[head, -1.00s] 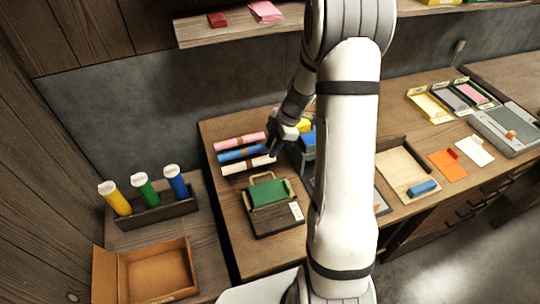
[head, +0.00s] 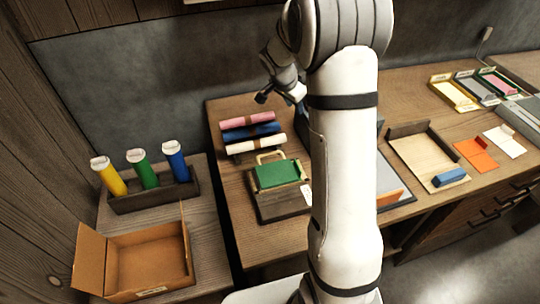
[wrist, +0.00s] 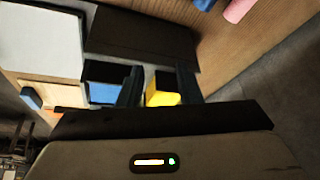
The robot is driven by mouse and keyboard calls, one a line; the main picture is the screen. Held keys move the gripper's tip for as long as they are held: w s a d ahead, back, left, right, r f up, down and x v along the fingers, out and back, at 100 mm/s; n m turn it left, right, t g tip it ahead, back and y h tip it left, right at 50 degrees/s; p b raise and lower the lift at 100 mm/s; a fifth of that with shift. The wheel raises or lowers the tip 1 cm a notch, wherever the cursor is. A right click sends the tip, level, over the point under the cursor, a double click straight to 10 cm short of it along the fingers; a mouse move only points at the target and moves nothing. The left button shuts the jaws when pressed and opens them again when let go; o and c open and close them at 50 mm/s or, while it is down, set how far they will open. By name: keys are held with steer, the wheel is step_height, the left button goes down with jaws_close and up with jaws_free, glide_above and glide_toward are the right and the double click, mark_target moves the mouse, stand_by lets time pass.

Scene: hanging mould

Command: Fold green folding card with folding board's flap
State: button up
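The green folding card (head: 277,174) lies on the dark folding board (head: 284,204), left of my arm in the head view. A pale wooden handle-like frame (head: 270,156) stands at the board's back edge. I cannot tell how far the card is folded. My gripper (head: 279,95) is raised behind the board, above the back of the table, apart from card and board. In the wrist view its two dark fingers (wrist: 160,82) are spread with nothing gripped. Blue and yellow pieces (wrist: 162,88) show below and beyond them. Card and board are not recognisable there.
Pink, blue and white rolls (head: 254,142) lie behind the board. To the right are a wooden tray with a blue block (head: 450,177), an orange card (head: 476,155) and a white card (head: 505,140). An open cardboard box (head: 150,262) and coloured tubes (head: 143,172) stand left.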

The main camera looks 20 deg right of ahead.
mark_target(274, 167)
steer(key=s+a+f+m+g+y+b, duration=0.1)
steer(key=s+a+m+g+y, duration=0.15)
steer(key=a, duration=0.25)
steer(key=s+a+f+m+g+y+b, duration=0.1)
steer(key=s+a+f+m+y, duration=0.1)
steer(key=s+a+m, duration=0.15)
steer(key=shift+n+h, duration=0.25)
steer(key=shift+n, duration=0.15)
steer(key=f, duration=0.4)
steer(key=a+f, duration=0.1)
steer(key=f, duration=0.2)
steer(key=shift+s, duration=0.35)
jaws_close()
